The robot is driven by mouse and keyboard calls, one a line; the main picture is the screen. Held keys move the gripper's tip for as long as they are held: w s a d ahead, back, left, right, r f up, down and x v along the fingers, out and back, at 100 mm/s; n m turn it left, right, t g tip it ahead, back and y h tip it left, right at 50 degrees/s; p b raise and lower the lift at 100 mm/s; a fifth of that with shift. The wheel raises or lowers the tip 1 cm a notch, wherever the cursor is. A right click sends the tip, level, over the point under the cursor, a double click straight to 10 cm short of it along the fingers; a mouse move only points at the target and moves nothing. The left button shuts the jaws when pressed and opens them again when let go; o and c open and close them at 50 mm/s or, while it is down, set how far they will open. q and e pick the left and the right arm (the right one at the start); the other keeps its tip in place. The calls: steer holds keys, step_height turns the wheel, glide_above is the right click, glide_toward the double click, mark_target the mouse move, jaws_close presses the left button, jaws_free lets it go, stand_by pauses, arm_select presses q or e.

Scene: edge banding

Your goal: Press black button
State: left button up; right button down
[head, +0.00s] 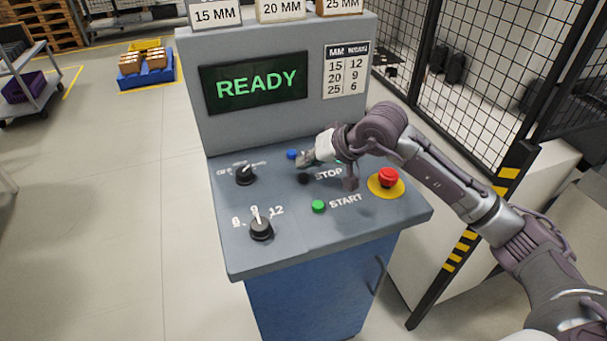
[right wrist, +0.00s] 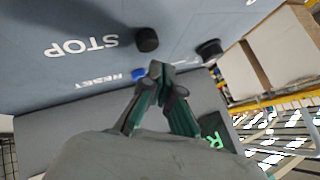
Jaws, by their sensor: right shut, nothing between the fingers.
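The black button (head: 304,179) sits on the sloped grey control panel, left of the STOP label. In the right wrist view the black button (right wrist: 147,39) shows just beyond my fingertips. My right gripper (head: 303,161) is over the panel, between the blue button (head: 292,154) and the black button in the picture. In the right wrist view the right gripper (right wrist: 157,72) has its fingers together and holds nothing. I see a small gap between the fingertips and the black button; whether they touch is hard to tell. My left gripper is not in view.
A green START button (head: 318,206) and a red emergency button (head: 389,178) on a yellow base are nearby. Two black rotary knobs, an upper one (head: 245,175) and a lower one (head: 261,228), stand on the left. The screen (head: 255,82) reads READY.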

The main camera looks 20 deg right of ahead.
mark_target(306, 177)
steer(key=shift+r+p, duration=0.75)
steer(key=shift+r, duration=1.55)
